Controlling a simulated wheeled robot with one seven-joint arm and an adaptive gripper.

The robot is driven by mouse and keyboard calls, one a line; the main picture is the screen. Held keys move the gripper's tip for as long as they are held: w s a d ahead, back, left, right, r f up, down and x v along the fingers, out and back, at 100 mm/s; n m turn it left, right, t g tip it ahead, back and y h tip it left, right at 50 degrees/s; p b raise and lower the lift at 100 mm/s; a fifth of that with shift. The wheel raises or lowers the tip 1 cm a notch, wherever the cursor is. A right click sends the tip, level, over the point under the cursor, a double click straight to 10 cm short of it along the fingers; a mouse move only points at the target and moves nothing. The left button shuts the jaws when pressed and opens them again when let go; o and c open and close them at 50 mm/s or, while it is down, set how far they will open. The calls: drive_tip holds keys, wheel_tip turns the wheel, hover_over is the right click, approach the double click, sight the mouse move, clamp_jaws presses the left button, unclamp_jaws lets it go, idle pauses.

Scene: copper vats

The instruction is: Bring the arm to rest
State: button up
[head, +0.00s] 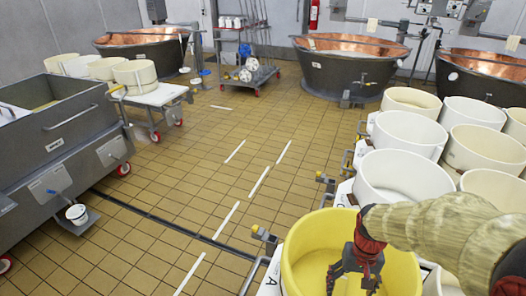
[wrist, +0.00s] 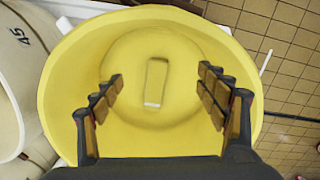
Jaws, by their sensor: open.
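My gripper (head: 354,276) is open over the yellow tub (head: 308,262) at the lower right of the head view. In the wrist view my gripper (wrist: 160,98) has its two fingers spread wide at left and right, over the inside of the yellow tub (wrist: 68,95). A small tan block (wrist: 156,78) with a pale lower end lies on the tub floor between the fingers in that view. It is apart from both fingers. My arm reaches in from the right of the head view and hides part of the tub's rim.
White tubs (head: 395,176) stand close behind and right of the yellow tub. Copper vats (head: 350,62) line the back. A grey steel trough (head: 60,130) and a wheeled cart (head: 158,97) stand at left. The tiled floor (head: 190,160) between is mostly clear.

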drive_tip(key=s+a+r+t, duration=0.1)
drive_tip(key=s+r+t, duration=0.1)
drive_tip(key=r, duration=0.4)
drive_tip(key=s+a+r+n+t, duration=0.1)
drive_tip(key=s+a+r+t, duration=0.1)
drive_tip(key=r, duration=0.5)
drive_tip(key=s+a+r+n+t, duration=0.1)
drive_tip(key=s+a+r+t, duration=0.1)
drive_tip(key=s+r, duration=0.2)
wheel_tip(320, 180, up, 4)
drive_tip(key=shift+s+a+f, duration=0.15)
drive_tip(key=shift+s+f, duration=0.1)
idle(0.6)
